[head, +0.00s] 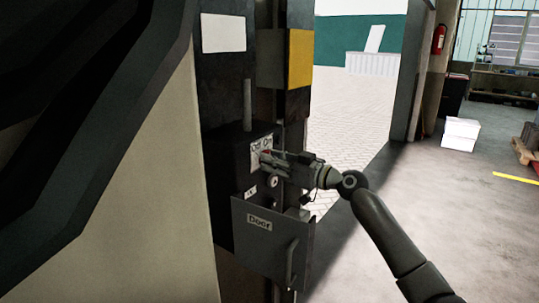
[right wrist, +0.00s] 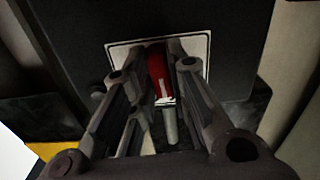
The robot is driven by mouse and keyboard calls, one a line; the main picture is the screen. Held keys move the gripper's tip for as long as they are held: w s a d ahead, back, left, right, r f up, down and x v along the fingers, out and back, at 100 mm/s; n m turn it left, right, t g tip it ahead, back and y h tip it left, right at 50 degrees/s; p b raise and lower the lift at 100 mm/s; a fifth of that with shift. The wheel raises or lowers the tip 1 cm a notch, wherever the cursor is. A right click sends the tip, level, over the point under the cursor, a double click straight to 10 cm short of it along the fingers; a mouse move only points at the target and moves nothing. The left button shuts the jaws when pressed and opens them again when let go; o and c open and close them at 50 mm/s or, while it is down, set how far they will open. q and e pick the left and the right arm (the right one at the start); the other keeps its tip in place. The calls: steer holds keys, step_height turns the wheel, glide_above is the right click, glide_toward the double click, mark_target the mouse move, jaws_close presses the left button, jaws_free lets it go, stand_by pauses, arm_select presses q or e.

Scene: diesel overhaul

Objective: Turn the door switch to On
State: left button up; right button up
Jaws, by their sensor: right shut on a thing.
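The door switch box (head: 230,150) is a dark box on a post, with a white plate (head: 256,151) lettered "Off" and "On". A red switch handle (right wrist: 157,68) stands in front of the plate in the right wrist view, with a pale mark near its end. My right gripper (head: 270,158) reaches the plate from the right. In the right wrist view its fingers (right wrist: 160,70) are on both sides of the red handle and shut on it. The gripper covers part of the plate, and which word the handle points to cannot be told. My left gripper does not show.
A dark panel labelled "Door" (head: 259,223) with a bar handle (head: 290,262) hangs just below the switch box. A yellow plate (head: 300,58) is above. An open doorway (head: 350,110) lies behind. The floor (head: 450,200) at the right is clear near my arm.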

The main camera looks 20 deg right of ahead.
steer(key=m+p, duration=0.4)
steer(key=m, duration=0.5)
steer(key=shift+d+f+m, duration=0.1)
steer(key=shift+f+m, duration=0.05)
steer(key=shift+m, duration=0.25)
steer(key=o, duration=1.5)
steer(key=shift+d, duration=0.1)
